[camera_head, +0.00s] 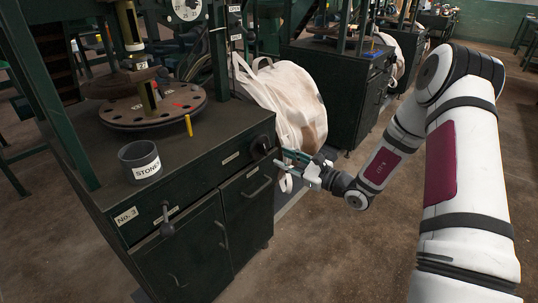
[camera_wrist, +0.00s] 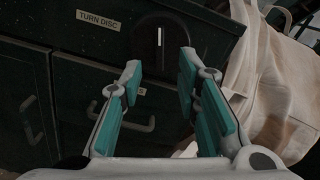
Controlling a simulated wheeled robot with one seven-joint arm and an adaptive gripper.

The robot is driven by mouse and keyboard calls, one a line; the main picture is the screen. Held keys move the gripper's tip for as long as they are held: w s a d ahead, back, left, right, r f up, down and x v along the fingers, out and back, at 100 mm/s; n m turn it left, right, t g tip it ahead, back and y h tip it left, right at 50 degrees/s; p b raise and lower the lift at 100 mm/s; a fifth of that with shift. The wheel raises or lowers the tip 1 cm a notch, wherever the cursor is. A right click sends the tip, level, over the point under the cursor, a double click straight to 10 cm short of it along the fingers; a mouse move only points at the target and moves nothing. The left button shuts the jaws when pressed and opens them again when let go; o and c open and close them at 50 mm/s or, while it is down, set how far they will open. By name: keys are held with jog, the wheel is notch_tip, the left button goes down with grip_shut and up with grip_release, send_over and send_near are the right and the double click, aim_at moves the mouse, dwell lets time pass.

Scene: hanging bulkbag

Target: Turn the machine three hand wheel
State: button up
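The green-black cabinet marked No. 3 (camera_head: 190,185) stands at the left in the head view. A round black knob (camera_head: 262,145) is on its front at the upper right corner. In the wrist view the knob (camera_wrist: 160,42) carries a white line and sits right of a "TURN DISC" label (camera_wrist: 98,20). My gripper (camera_head: 281,158) is in front of and close to the knob. In the wrist view my gripper (camera_wrist: 160,62) has its teal-padded fingers apart, with the knob between and beyond the tips. Contact cannot be told. A lever with a ball end (camera_head: 167,225) is on the cabinet's lower left front.
A white bulk bag (camera_head: 285,100) hangs right beside the cabinet, close to my gripper. A stone cup (camera_head: 140,160), a disc with holes (camera_head: 150,108) and a yellow peg (camera_head: 188,125) are on the cabinet top. Another cabinet (camera_head: 345,80) stands behind. Open floor lies at the front right.

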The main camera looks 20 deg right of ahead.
aim_at(266, 150)
jog(key=b+x, duration=0.1)
jog(key=x, duration=0.5)
jog(key=shift+w+a, duration=0.25)
jog(key=shift+w, duration=0.05)
grip_shut()
